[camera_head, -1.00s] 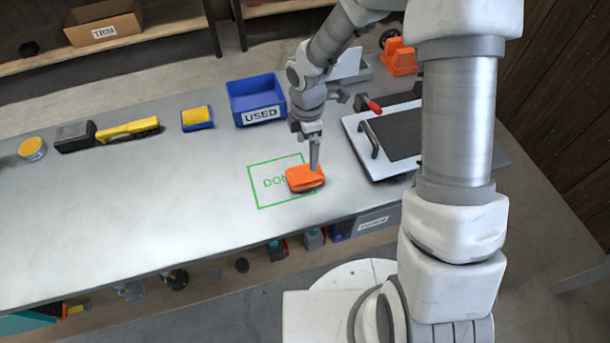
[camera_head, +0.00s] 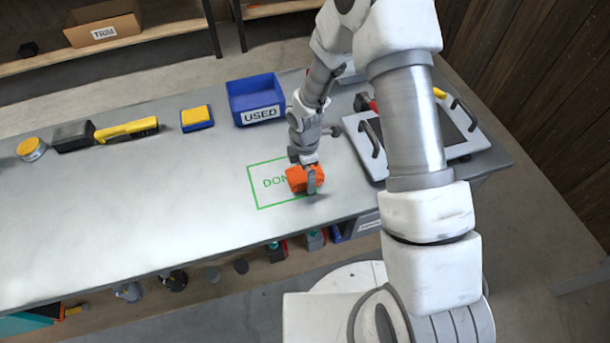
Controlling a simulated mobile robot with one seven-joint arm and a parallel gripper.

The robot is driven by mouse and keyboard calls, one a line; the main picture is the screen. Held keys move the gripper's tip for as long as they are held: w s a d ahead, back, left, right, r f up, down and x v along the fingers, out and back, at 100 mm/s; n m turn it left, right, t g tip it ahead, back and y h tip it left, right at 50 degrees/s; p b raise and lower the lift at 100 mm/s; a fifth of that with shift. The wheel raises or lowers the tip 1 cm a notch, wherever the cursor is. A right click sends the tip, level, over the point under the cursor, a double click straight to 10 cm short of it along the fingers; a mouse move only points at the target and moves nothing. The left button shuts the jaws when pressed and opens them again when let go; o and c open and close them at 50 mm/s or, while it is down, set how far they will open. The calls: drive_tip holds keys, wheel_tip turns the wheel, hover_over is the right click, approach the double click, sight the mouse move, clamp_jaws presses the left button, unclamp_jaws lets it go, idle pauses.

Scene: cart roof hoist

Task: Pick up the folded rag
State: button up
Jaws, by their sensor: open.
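The folded rag (camera_head: 297,180) is orange and lies on the grey bench, over the right part of the green "DONE" outline (camera_head: 256,199). My gripper (camera_head: 311,187) points down at the rag, with one finger in front of its right part. The other finger is hidden, and whether the fingers touch the rag cannot be told. The jaws are open.
A blue "USED" bin (camera_head: 258,103) stands behind the rag. A white framed panel with handles (camera_head: 472,148) lies to the right. A yellow-topped blue block (camera_head: 196,118) and a yellow tool (camera_head: 127,129) are at left. The bench's front left is clear.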

sight(301, 171)
drive_tip(key=shift+c, duration=0.2)
drive_tip(key=c, duration=1.1)
drive_tip(key=shift+r, duration=0.1)
drive_tip(key=shift+r, duration=0.5)
drive_tip(key=r, duration=0.2)
drive_tip(key=a+r, duration=0.1)
drive_tip(key=shift+w+r, duration=0.3)
drive_tip(key=shift+w, duration=0.1)
drive_tip(key=w+a+r, duration=0.6)
drive_tip(key=a, duration=0.2)
drive_tip(key=shift+w+r, duration=0.15)
drive_tip(key=shift+w, duration=0.2)
